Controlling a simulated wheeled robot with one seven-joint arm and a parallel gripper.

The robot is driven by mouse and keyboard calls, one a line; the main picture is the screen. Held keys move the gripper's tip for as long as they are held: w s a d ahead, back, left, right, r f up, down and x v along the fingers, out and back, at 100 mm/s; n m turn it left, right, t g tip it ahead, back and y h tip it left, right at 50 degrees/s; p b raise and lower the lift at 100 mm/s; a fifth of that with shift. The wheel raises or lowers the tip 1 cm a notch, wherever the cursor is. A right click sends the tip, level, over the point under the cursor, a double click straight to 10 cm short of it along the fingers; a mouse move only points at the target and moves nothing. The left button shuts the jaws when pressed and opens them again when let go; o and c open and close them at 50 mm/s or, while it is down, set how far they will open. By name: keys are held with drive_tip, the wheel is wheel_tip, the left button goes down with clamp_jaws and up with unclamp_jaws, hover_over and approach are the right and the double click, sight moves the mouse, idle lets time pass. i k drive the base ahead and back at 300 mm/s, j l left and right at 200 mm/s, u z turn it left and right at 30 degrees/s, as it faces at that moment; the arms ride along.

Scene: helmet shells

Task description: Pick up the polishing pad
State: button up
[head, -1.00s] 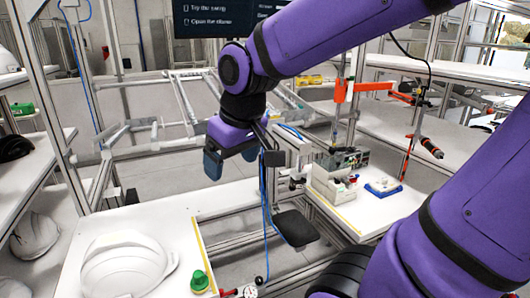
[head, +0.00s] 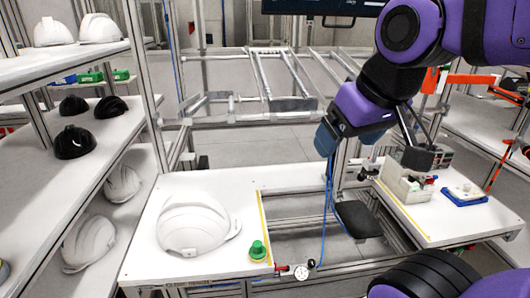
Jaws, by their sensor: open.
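A small green knobbed piece (head: 258,250) stands on the white workbench (head: 150,238) near its front right corner; it may be the polishing pad, but I cannot tell for sure. A white helmet shell (head: 195,225) lies just left of it. My gripper (head: 326,140), with blue fingers, hangs in the air up and to the right of the green piece, well apart from it. It is open, and I see nothing held in it.
Shelves (head: 85,155) at left hold white and black helmet shells. A yellow strip (head: 265,228) lines the bench edge. A dial gauge (head: 301,272) sits at the front. A right bench bears a grey device (head: 405,183) and a blue-edged tray (head: 463,200). A dark seat (head: 358,219) stands between the benches.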

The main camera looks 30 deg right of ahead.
sight(257, 253)
drive_tip(key=l+u, duration=0.25)
drive_tip(key=l, duration=0.5)
drive_tip(key=l+u, duration=0.25)
drive_tip(key=l, duration=0.5)
